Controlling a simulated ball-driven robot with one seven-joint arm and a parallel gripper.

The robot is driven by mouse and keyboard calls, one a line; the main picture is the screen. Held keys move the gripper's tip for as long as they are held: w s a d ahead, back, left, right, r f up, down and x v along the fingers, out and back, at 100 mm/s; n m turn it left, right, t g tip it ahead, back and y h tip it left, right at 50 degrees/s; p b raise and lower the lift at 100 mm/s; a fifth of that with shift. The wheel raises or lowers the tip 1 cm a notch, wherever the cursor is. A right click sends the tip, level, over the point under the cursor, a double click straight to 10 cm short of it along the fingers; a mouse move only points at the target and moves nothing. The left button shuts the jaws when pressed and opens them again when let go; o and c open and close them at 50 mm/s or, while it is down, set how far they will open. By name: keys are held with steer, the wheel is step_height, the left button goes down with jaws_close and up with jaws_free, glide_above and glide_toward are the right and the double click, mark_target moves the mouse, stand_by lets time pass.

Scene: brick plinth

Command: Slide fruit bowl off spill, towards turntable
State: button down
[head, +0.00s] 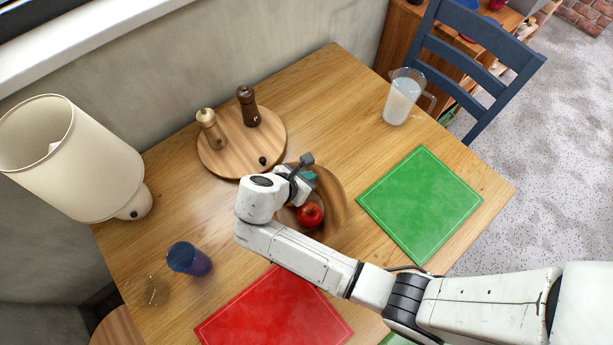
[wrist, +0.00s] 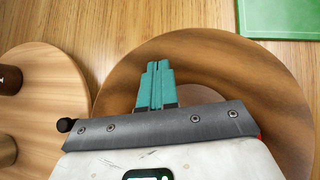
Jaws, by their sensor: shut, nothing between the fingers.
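The fruit bowl (head: 337,192) is a round brown wooden dish on the table, partly hidden by my arm. A red apple (head: 310,215) lies in it. The round wooden turntable (head: 227,155) is just up-left of the bowl. In the wrist view, the bowl (wrist: 270,85) and turntable (wrist: 50,85) edges are very close; I cannot tell whether they touch. My gripper (head: 309,177) has teal fingers; they are shut and empty, over the bowl's inside in the wrist view (wrist: 156,70). I cannot tell whether they touch it. No spill is distinguishable.
Two mills, one pale (head: 211,130) and one dark (head: 248,107), stand on the turntable. A milk jug (head: 402,97), green mat (head: 420,205), red mat (head: 275,315), blue cup (head: 189,260), clear glass (head: 150,290) and lamp (head: 75,160) surround the bowl area.

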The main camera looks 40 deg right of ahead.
steer(key=shift+w+d+r+p, duration=0.1)
steer(key=shift+d+r+p, duration=0.15)
steer(key=shift+d+p, duration=0.5)
steer(key=shift+d+f, duration=0.2)
steer(key=shift+d, duration=0.2)
steer(key=shift+w, duration=0.1)
